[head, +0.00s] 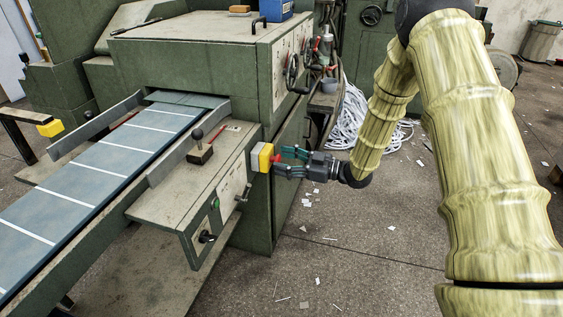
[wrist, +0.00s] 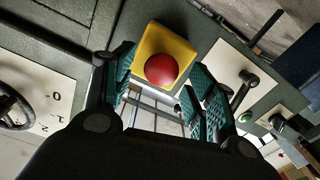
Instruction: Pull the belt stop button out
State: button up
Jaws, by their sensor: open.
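The belt stop button is a red mushroom button (wrist: 161,69) on a yellow box (wrist: 176,38). In the head view the yellow box (head: 261,156) is fixed at the corner of the feeder, and the red button (head: 276,159) shows only in part beside my fingers. My gripper (head: 284,162) reaches in from the right with its fingers pointing at the button. In the wrist view my gripper (wrist: 160,95) is open, with its teal-padded fingers to either side of the button and a gap to each side. It holds nothing.
The feeder belt (head: 95,172) with white stripes runs to the left. A black-knobbed lever (head: 199,145) stands on the side plate. A handwheel (head: 292,72) is on the machine above. A green button (wrist: 245,117) shows at right. Paper scraps lie on the open floor.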

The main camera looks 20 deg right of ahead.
jog(key=shift+w+a, duration=0.35)
jog(key=shift+a, duration=0.2)
jog(key=shift+c, duration=0.3)
grip_shut()
jog(key=shift+s+d+r+p, duration=0.1)
jog(key=shift+s+d+p, duration=0.2)
jog(key=shift+d+p, duration=0.2)
jog(key=shift+c, duration=1.9)
grip_release()
jog(key=shift+f, duration=0.2)
jog(key=o, duration=0.4)
jog(key=shift+s+d, duration=0.1)
jog(key=shift+d, duration=0.1)
jog(key=shift+o, duration=0.2)
jog(key=shift+a, duration=0.2)
jog(key=shift+r, duration=0.1)
